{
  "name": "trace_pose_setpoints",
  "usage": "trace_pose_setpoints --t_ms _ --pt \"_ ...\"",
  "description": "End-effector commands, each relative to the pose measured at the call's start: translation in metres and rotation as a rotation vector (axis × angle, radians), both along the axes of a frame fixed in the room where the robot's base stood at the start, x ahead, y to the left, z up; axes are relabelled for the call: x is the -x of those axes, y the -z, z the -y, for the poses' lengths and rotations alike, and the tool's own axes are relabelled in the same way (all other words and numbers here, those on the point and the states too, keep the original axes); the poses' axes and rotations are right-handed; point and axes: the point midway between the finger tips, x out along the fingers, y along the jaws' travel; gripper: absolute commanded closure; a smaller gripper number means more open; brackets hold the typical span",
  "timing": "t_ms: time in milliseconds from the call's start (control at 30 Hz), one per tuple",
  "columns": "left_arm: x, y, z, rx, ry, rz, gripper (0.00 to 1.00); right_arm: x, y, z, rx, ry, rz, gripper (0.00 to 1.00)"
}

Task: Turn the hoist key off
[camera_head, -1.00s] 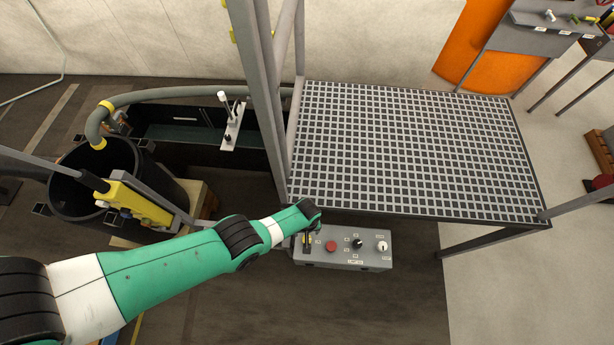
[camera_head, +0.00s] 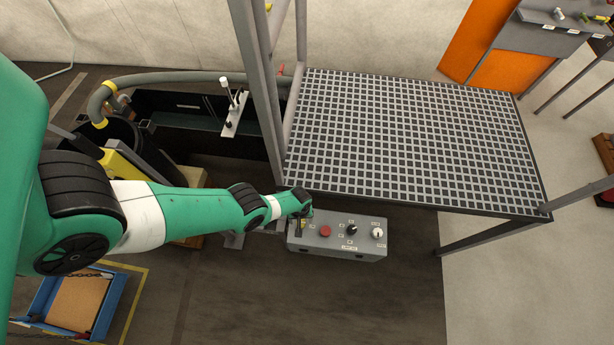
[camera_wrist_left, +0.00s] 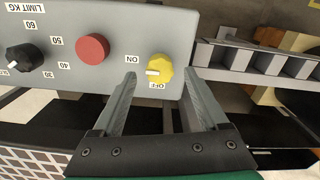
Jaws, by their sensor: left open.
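The grey control box (camera_head: 340,246) stands below the front edge of the grated platform in the head view. In the left wrist view the box panel (camera_wrist_left: 115,75) fills the upper left. The yellow hoist key (camera_wrist_left: 160,66) is a round knob with a white pointer directed left, toward the ON label (camera_wrist_left: 134,60). The OFF label (camera_wrist_left: 158,86) is on its near side. My left gripper (camera_wrist_left: 160,74) is open, with one finger on each side of the key; contact is not clear. In the head view my left gripper (camera_head: 299,226) covers the box's left end and hides the key.
A red button (camera_wrist_left: 92,49) and a black LIMIT KG dial (camera_wrist_left: 24,57) sit beside the key, with a white knob (camera_head: 377,233) farther right. The grated platform (camera_head: 410,140) and its grey post (camera_head: 258,100) stand close to my arm. Floor is clear before the box.

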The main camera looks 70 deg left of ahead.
Motion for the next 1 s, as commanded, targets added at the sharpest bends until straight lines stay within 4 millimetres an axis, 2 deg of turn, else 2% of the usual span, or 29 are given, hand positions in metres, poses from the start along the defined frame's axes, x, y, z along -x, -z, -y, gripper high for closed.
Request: trace_pose_setpoints --t_ms 33,133,500,900,1000 --pt "-0.0002 0.0143 -0.0004 0.000 0.000 0.000 0.23 0.0002 0.0142 -0.0001 0.000 0.000 0.000 1.00" --pt "-0.0001 0.0218 -0.0006 0.000 -0.001 0.001 0.23 0.0002 0.0215 0.0000 0.000 0.000 0.001 1.00" --pt "0.0000 0.0227 -0.0005 0.000 -0.001 0.001 0.25 0.0004 0.0220 0.0001 0.000 0.000 0.002 1.00" --pt "0.0000 0.0228 -0.0004 0.000 -0.001 0.001 0.97 0.0003 0.0220 0.0002 0.000 0.000 0.001 1.00" --pt "0.0000 0.0228 -0.0004 0.000 -0.001 0.000 1.00 0.0003 0.0220 0.0002 0.000 0.000 0.001 1.00"
